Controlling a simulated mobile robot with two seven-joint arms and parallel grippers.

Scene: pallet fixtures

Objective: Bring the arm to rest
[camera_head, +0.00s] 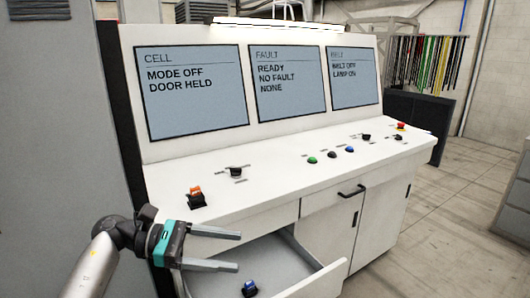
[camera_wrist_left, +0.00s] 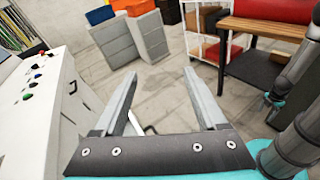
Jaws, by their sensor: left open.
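My left gripper (camera_head: 240,251) is open and empty in the head view, in front of the white control console (camera_head: 270,185) and above its open drawer (camera_head: 310,280). Its two fingers also show wide apart in the left wrist view (camera_wrist_left: 160,80), with nothing between them. My left arm comes in from the lower left. A blue and black item (camera_head: 249,288) lies in the drawer, below the fingers.
The console top carries an orange switch (camera_head: 195,196), a black knob (camera_head: 236,171), green and blue buttons and a red button (camera_head: 401,127). Its screens read MODE OFF, DOOR HELD, NO FAULT.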

